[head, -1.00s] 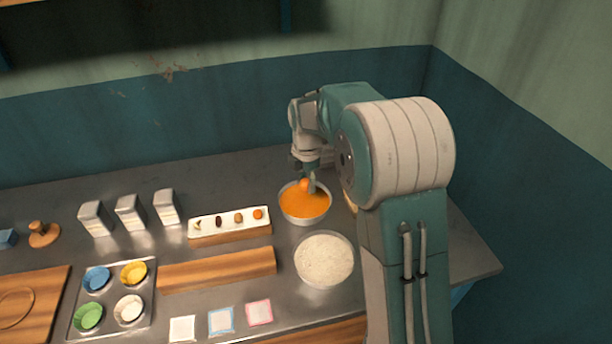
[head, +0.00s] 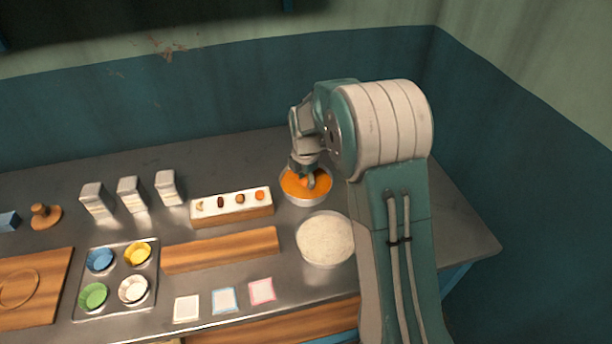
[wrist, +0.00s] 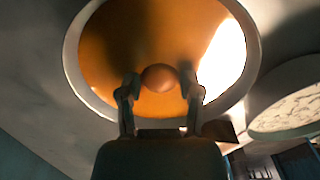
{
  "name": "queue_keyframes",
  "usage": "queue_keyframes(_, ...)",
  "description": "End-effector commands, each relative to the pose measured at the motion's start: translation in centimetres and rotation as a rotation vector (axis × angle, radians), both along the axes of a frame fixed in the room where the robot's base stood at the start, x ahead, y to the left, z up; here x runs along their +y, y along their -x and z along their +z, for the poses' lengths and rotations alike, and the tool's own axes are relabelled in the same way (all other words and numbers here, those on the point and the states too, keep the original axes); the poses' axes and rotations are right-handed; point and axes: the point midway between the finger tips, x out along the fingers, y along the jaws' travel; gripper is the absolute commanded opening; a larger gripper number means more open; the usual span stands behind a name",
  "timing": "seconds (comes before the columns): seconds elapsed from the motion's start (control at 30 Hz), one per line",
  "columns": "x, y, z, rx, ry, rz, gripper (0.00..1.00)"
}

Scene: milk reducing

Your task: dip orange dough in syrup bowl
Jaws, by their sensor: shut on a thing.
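The syrup bowl (head: 292,193) is metal with orange syrup in it and stands at the back right of the counter. It fills the upper middle of the wrist view (wrist: 70,60). The orange dough is a round ball (wrist: 160,78) between the fingertips of my gripper (wrist: 159,88). My gripper is shut on it, over the bowl. In the head view my gripper (head: 309,180) reaches down into the bowl's opening and largely covers the dough. I cannot tell how deep the dough sits in the syrup.
A bowl of white grains (head: 326,238) stands just in front of the syrup bowl. A tray with several small pieces (head: 232,216) lies to the left.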

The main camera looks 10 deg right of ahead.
Motion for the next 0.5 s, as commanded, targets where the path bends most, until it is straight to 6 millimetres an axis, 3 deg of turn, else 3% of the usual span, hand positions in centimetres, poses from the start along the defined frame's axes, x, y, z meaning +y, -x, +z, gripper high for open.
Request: queue_keyframes(0.5,-0.01,0.0,-0.73,-0.001,0.0,0.0,0.08)
